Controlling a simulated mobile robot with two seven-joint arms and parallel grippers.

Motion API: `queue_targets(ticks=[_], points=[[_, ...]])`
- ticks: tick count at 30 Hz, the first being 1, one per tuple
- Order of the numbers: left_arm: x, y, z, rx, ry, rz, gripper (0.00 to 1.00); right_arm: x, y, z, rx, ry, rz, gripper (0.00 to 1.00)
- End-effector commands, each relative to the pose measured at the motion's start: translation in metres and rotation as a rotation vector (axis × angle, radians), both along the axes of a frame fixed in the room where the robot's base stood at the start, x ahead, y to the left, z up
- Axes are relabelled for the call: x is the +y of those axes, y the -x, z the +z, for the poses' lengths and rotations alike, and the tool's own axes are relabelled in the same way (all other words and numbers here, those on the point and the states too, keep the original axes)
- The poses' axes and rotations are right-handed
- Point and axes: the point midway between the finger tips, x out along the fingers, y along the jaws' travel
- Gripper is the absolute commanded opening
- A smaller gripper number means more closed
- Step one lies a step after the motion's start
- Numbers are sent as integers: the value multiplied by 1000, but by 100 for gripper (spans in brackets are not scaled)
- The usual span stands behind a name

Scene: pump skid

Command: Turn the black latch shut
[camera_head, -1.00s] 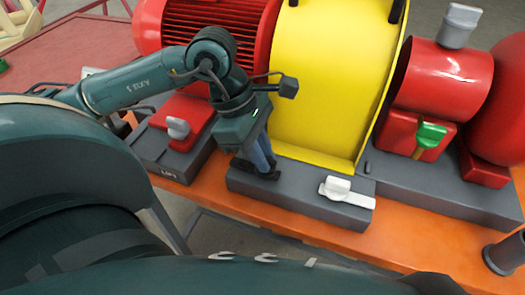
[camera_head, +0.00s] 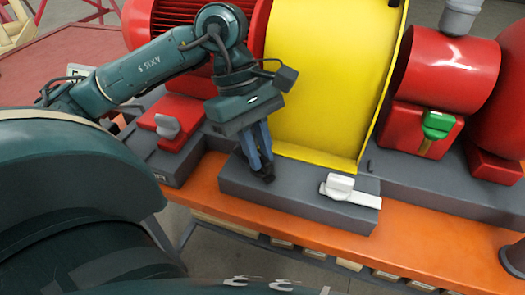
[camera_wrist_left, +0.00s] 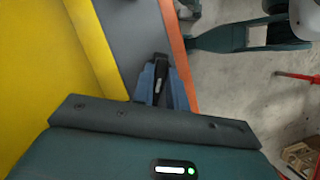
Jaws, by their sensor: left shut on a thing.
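The black latch (camera_wrist_left: 162,86) is between my left gripper's two blue fingers in the left wrist view. It is mostly hidden by the fingers in the head view, where a dark end of it (camera_head: 267,177) shows at the fingertips. It sits on the left part of the grey block in front of the yellow guard. My left gripper (camera_head: 262,166) points down onto it and is shut on it. The latch's exact angle is hard to tell. My right gripper is in neither current view.
A white latch (camera_head: 345,189) lies on the same grey block (camera_head: 302,195), to the right. A grey latch (camera_head: 167,127) is at the left and a green one (camera_head: 436,125) at the right. The yellow guard (camera_head: 325,75) rises close behind my gripper.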

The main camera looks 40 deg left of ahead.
Motion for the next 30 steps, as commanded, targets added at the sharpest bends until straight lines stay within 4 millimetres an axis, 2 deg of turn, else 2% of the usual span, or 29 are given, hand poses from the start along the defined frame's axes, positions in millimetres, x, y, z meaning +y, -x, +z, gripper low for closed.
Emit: queue_targets(ticks=[14,15,22,30], points=[[0,0,1,-1,-1,-14,0,0,3,0,3,2,3,39],[0,0,1,-1,-1,-14,18,0,3,-1,4,2,4,39],[0,0,0,-1,-1,-14,36,1,4,-2,6,1,6,39],[1,0,2,-1,-1,-14,36,2,1,0,1,1,6,39]])
